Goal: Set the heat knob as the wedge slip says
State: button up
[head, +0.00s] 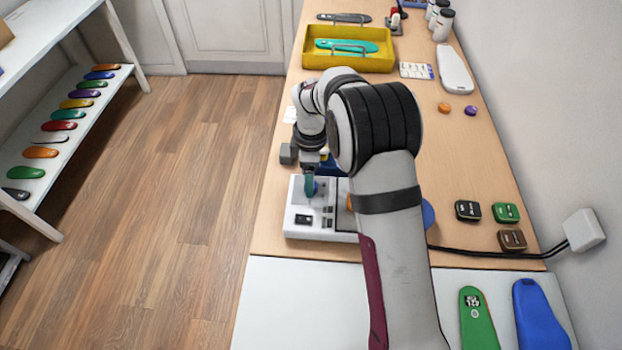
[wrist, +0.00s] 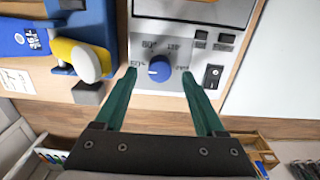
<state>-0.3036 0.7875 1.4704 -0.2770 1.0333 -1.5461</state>
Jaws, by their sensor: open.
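The blue heat knob (wrist: 159,70) sits on the white front panel of the heater unit (wrist: 185,45), with printed temperature marks around it, too blurred to read surely. A small pale mark shows on the knob's left side. My gripper (wrist: 158,75) is open, its teal fingers one on each side of the knob; I cannot tell whether they touch it. In the head view my gripper (head: 310,186) is over the white unit (head: 297,222), and the arm hides part of it. A white paper (wrist: 17,81) lies at left in the wrist view; I cannot tell whether it is the wedge slip.
A black rocker switch (wrist: 213,76) is right of the knob. A blue device with a yellow and white part (wrist: 82,60) stands close on the left. A yellow tray (head: 382,62) is at the back. Green and blue insoles (head: 478,318) lie at the front right.

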jog(key=shift+f, duration=1.05)
jog(key=shift+c, duration=0.4)
grip_shut()
